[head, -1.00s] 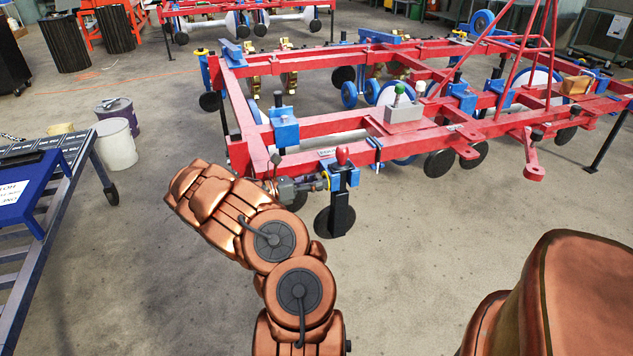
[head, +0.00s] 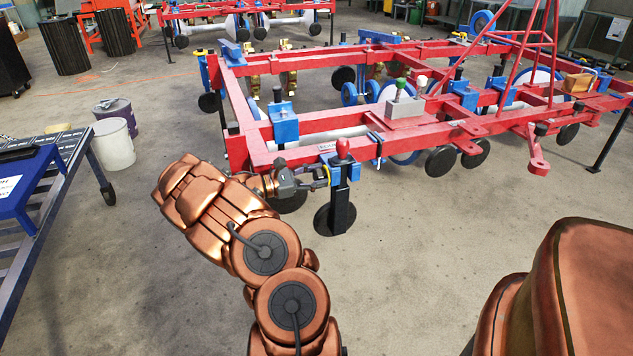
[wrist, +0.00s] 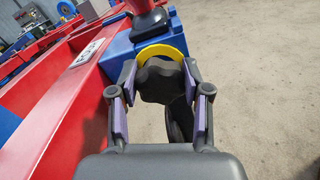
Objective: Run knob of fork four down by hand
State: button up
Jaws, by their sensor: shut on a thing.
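The black lobed knob (wrist: 160,80) sits in front of a yellow disc (wrist: 163,50) on a blue bracket (wrist: 122,45) in the wrist view. My gripper (wrist: 160,82) has its purple-padded fingers on either side of the knob and is shut on it. In the head view my gripper (head: 314,180) is at the near left corner of the red planter frame (head: 290,154), beside the black fork post (head: 340,210). The knob itself is mostly hidden there. A red handle (head: 343,148) tops the post. A white label (wrist: 88,51) is on the red beam; its text is hard to read.
A grey box (head: 405,108) with green and white knobs sits on the planter frame. A blue-topped cart (head: 25,185) and a white bucket (head: 113,145) stand at left. The floor in front of the planter is clear.

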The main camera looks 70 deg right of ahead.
jog(key=m+b, duration=0.1)
jog(key=m, duration=0.1)
jog(key=m+b, duration=0.3)
jog(key=m, duration=0.1)
jog(key=shift+s+a+f+m+b, duration=0.1)
jog(key=shift+f+m+b, duration=0.2)
jog(key=shift+b, duration=0.05)
jog(key=m+b, duration=0.4)
jog(key=m, duration=0.1)
jog(key=shift+f+b, duration=0.1)
jog(key=shift+b, duration=0.25)
jog(key=m+b, duration=0.2)
jog(key=m, duration=0.2)
jog(key=shift+m, duration=0.4)
jog(key=m, duration=0.4)
jog(key=shift+m, duration=0.3)
jog(key=m, duration=0.5)
jog(key=shift+f, duration=0.1)
jog(key=m, duration=0.5)
jog(key=shift+m, duration=0.4)
jog(key=m, duration=0.5)
jog(key=shift+w+d, duration=0.25)
jog(key=m, duration=0.5)
jog(key=shift+m, duration=0.4)
